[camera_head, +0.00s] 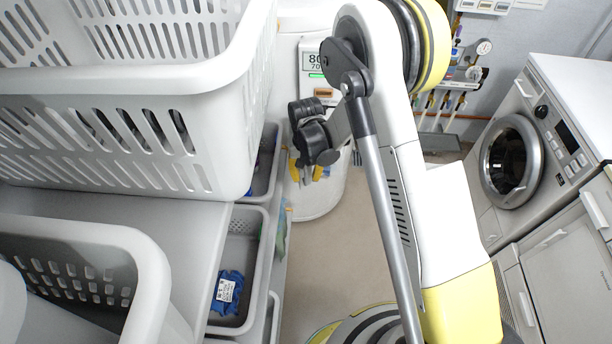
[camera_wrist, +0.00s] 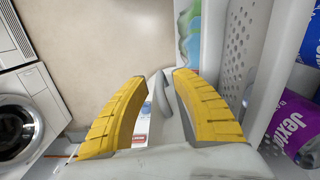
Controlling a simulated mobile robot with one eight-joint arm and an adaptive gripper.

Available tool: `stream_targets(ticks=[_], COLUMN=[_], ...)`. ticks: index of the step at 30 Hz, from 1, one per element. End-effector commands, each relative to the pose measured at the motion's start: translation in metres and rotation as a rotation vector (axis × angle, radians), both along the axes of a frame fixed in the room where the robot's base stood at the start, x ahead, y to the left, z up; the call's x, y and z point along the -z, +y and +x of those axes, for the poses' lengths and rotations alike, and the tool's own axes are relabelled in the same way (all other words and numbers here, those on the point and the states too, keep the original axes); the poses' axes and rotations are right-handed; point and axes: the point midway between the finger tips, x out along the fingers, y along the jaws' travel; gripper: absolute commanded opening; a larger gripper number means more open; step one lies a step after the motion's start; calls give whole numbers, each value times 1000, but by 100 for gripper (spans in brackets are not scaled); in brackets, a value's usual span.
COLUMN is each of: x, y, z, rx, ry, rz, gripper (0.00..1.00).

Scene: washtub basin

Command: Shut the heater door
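The heater (camera_head: 312,110) is a white upright body with a lit display, at the top centre of the head view. My arm hides much of it, and I cannot make out its door or how far it stands open. My gripper (camera_head: 308,172) is in front of the heater, with its yellow fingers partly hidden behind the wrist. In the wrist view my gripper (camera_wrist: 161,76) is open, its two yellow fingers apart. A pale grey curved piece (camera_wrist: 160,92) lies between them; I cannot tell whether it is a handle or whether a finger touches it.
White laundry baskets (camera_head: 215,110) stand on a shelf at the left. Grey trays (camera_head: 255,222) sit beside it, one holding a blue packet (camera_head: 228,288). A washing machine (camera_head: 545,130) stands at the right. A purple package (camera_wrist: 293,125) is right of my gripper. The floor (camera_head: 330,255) between is clear.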

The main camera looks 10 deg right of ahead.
Motion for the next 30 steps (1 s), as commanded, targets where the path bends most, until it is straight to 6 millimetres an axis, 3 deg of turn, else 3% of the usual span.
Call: stream_targets(ticks=[4,7,20,30], x=[0,0,0,1], y=[0,0,-8,-53], z=[0,0,0,5], rx=[0,0,-37,-255], ry=[0,0,0,0], rz=[0,0,0,0], gripper=[28,0,0,0])
